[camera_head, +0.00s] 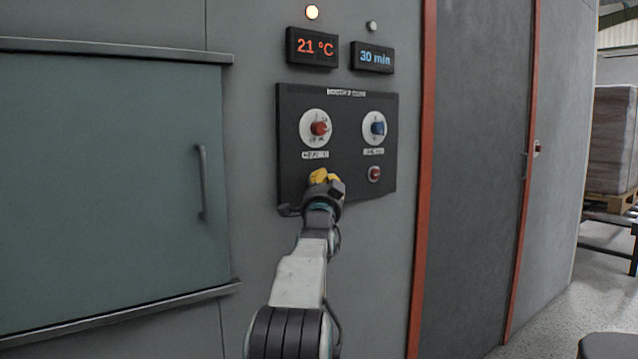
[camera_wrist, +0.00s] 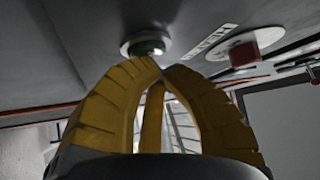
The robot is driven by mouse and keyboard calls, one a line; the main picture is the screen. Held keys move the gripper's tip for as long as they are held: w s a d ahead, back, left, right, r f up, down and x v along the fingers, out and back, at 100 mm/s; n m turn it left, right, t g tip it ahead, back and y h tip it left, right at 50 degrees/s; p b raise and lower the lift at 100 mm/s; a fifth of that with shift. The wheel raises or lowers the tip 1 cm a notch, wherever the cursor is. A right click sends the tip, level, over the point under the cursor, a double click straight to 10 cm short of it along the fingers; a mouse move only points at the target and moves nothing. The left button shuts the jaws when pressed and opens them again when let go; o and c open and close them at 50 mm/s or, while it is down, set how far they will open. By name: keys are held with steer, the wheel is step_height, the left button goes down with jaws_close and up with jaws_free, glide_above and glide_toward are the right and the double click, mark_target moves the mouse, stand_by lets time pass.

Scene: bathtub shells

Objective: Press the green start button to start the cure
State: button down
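The green start button (camera_wrist: 148,46) sits in a pale round collar on the panel, just beyond my fingertips in the wrist view. In the head view my gripper covers its place. My gripper (camera_head: 322,176) has yellow fingers and is at the lower left of the dark control panel (camera_head: 347,103). In the wrist view the yellow fingertips (camera_wrist: 158,68) come together with nothing between them. They overlap the button's lower edge in the picture; I cannot tell whether they touch it.
Above are a red knob (camera_head: 320,128) and a blue knob (camera_head: 378,128); a red button (camera_head: 375,174) is at lower right. A handled green panel (camera_head: 110,190) is left.

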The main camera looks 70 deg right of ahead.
steer(key=shift+s+a, duration=0.1)
steer(key=shift+s+a+b, duration=0.4)
steer(key=shift+s+b, duration=0.05)
steer(key=shift+b, duration=0.4)
steer(key=shift+a, duration=0.1)
stand_by(0.5)
